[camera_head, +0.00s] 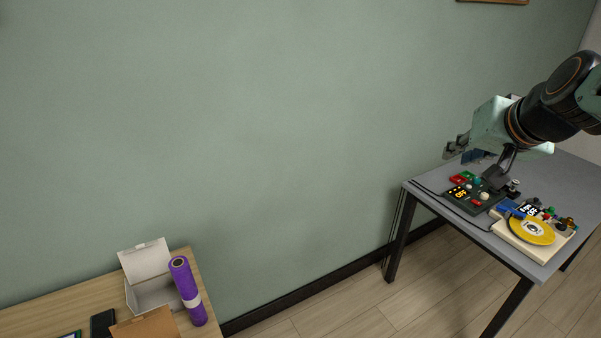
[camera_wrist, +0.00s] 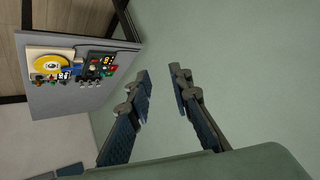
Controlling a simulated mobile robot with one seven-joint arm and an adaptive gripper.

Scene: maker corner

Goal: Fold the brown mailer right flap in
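A brown cardboard piece (camera_head: 146,324), likely part of the brown mailer, shows at the bottom edge of the head view on the wooden table. Most of it is cut off by the frame, and I cannot tell its right flap. My gripper (camera_head: 455,147) is far to the right of it, raised near the grey table and pointing left. In the wrist view my gripper (camera_wrist: 163,82) is open, with a gap between its fingers and only the green wall behind. The mailer is not in the wrist view.
On the wooden table (camera_head: 60,301), a white box (camera_head: 147,260) with raised lid and a purple roll (camera_head: 187,285) stand close behind the brown piece. A dark flat object (camera_head: 103,322) lies left of it. The grey table (camera_head: 575,185) holds electronics and a yellow disc (camera_head: 532,230). Floor separates the tables.

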